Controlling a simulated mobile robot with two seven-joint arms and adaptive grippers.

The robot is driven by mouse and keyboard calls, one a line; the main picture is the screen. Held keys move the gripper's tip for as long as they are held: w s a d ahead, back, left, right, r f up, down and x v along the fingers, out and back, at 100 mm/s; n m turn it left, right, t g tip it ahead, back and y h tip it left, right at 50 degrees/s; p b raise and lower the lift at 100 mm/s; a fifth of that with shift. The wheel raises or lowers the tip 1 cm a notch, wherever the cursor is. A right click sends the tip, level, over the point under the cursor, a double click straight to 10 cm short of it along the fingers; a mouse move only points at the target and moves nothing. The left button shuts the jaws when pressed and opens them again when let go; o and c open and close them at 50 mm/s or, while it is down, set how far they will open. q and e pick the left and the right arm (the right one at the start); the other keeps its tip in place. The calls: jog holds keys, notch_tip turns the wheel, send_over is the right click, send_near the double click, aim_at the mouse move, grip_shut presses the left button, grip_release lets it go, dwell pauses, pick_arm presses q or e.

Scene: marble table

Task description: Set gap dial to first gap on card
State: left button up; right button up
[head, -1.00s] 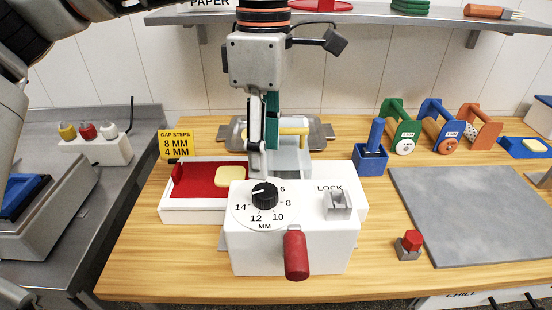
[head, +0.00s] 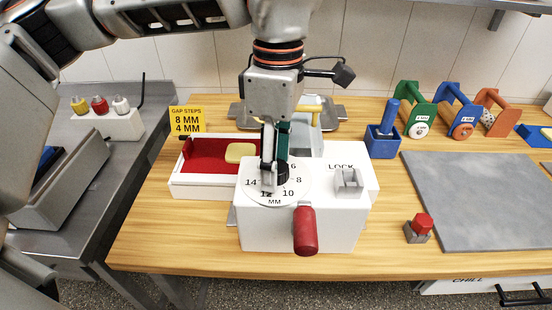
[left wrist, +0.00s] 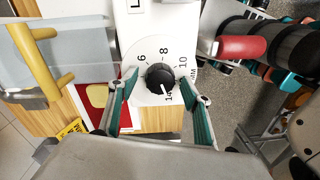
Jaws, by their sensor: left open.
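The gap dial (head: 282,172) is a black knob on a white numbered disc on top of the white slicer (head: 262,230). In the left wrist view the dial (left wrist: 160,78) shows its white pointer near the 14. The yellow card (head: 187,120) reads "GAP STEPS", with 8 MM on top and 4 MM below. My left gripper (head: 273,182) is over the dial, pointing down and partly hiding it in the head view. In the left wrist view its teal-padded fingers (left wrist: 160,100) are spread, one on each side of the dial, with space between them and the knob.
A LOCK switch (head: 348,183) and a red handle (head: 305,230) are on the slicer near the dial. A red tray (head: 208,157) with a yellow slab (head: 240,153) is behind left. A red-topped block (head: 420,227) and a grey slab (head: 480,200) lie to the right.

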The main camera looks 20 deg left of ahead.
pick_arm(q)
jog(key=c, duration=1.1)
jog(key=shift+c, duration=0.2)
